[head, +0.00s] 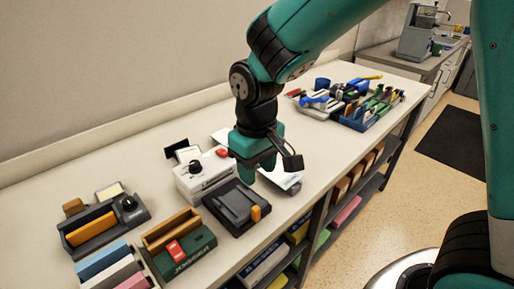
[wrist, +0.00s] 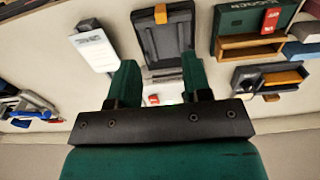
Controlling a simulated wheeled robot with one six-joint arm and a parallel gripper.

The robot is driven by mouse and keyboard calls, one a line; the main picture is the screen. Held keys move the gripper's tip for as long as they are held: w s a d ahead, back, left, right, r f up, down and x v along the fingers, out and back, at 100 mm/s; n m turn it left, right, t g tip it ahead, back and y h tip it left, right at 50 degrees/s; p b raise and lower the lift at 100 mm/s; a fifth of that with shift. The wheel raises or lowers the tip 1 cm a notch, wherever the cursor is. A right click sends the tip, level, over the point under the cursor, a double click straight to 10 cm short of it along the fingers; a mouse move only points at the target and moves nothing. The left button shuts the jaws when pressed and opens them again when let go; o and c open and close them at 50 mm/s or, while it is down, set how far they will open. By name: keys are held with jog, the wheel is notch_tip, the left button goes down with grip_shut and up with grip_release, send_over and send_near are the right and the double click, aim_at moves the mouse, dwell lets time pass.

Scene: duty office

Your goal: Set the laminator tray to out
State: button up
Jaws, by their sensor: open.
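A dark grey unit (head: 238,207) with a flat black panel and an orange tab (head: 256,213) lies on the bench. A white machine (head: 200,182) with a black knob and a red part stands directly behind it. I cannot tell which of these is the laminator or its tray; no label on them is readable. My gripper (head: 258,172) is open and empty, pointing down above and beside the two units. In the wrist view my gripper (wrist: 160,78) has its fingers apart, with the dark unit (wrist: 165,38) ahead and part of the white machine (wrist: 163,88) between the fingers.
A green box marked JOGGER (head: 186,256) and a dark holder with a knob (head: 105,228) stand at the left. A white sheet-like item (head: 285,178) lies right of my gripper. A blue tray (head: 362,120) with several tools is farther right. Bench between is clear.

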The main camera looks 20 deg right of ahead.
notch_tip(320, 180, up, 5)
jog(key=shift+r, duration=0.1)
dwell(0.5)
jog(key=s+r+n+y, duration=0.2)
jog(key=s+r+y, duration=0.1)
jog(key=s, duration=1.2)
jog(key=shift+s+r+y, duration=0.2)
jog(key=shift+s+y, duration=0.15)
jog(key=shift+y, duration=0.25)
